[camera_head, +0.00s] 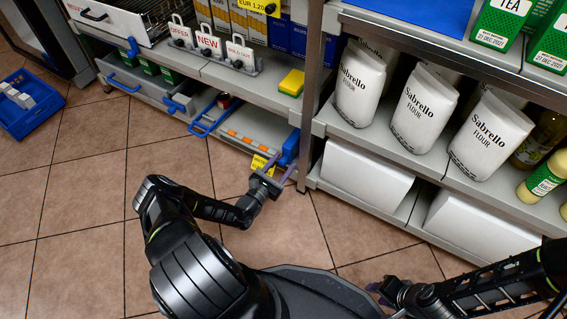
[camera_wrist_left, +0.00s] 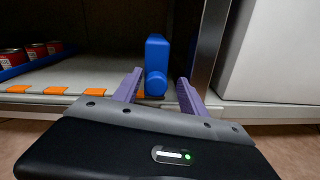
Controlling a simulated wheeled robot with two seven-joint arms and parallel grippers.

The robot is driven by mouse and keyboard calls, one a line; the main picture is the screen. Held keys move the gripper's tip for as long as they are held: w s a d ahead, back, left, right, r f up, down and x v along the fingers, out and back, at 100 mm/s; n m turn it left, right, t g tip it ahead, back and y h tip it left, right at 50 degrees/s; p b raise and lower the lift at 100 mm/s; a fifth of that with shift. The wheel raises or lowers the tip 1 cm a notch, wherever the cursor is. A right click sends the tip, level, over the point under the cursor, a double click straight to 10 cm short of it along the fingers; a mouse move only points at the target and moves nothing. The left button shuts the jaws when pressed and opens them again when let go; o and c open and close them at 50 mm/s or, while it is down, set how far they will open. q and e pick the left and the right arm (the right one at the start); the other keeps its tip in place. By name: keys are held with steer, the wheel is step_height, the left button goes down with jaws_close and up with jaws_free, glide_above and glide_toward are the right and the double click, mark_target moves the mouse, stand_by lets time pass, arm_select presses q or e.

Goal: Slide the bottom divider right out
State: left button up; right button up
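The blue divider (camera_head: 290,147) stands upright at the right end of the bottom shelf, beside the grey post. In the left wrist view the divider (camera_wrist_left: 157,55) is straight ahead, with its rounded front end between the purple fingers. My left gripper (camera_head: 269,174) is open just in front of the shelf edge. In the left wrist view the gripper (camera_wrist_left: 158,84) shows a gap on each side of the divider, so no grip is visible. My right gripper (camera_head: 383,291) is low at the right; its fingers are too small and dark to read.
A blue-edged tray (camera_wrist_left: 30,67) with red cans lies left on the shelf. Orange labels (camera_wrist_left: 55,90) line the shelf edge. The grey post (camera_wrist_left: 208,48) and a white box (camera_head: 364,178) are close on the right. A blue crate (camera_head: 27,108) stands on the floor; the tiled floor (camera_head: 85,190) is otherwise open.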

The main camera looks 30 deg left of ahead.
arm_select(q)
steer(key=s+p, duration=0.2)
steer(key=s, duration=0.5)
steer(key=shift+s, duration=0.25)
